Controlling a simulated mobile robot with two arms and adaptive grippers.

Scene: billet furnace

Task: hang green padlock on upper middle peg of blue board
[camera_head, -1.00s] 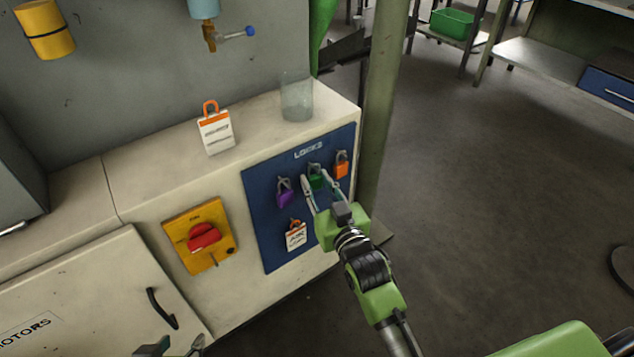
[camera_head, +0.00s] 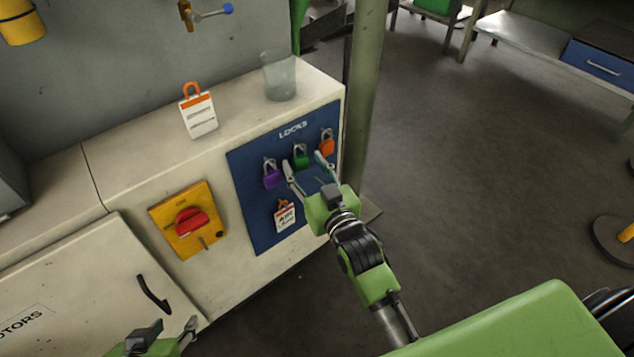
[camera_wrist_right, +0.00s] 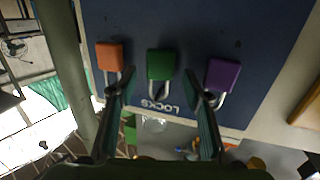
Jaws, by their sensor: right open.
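The green padlock (camera_head: 301,157) hangs at the upper middle of the blue board (camera_head: 249,205), between a purple padlock (camera_head: 271,177) and an orange padlock (camera_head: 327,145). It also shows in the right wrist view (camera_wrist_right: 161,64), hanging by its shackle; the peg itself is too small to make out. My right gripper (camera_head: 305,170) is open in front of the board, its fingers apart to either side of and below the green padlock, not touching it. My left gripper (camera_head: 165,335) is low at the bottom edge, near the cabinet door, with its fingers apart and nothing between them.
A white tag (camera_head: 285,218) hangs low on the board. A yellow switch plate with a red knob (camera_head: 190,222) is to its left. A glass (camera_head: 279,76) and an orange-topped tag (camera_head: 199,114) stand on the cabinet top. A green post (camera_head: 363,110) rises right of the board.

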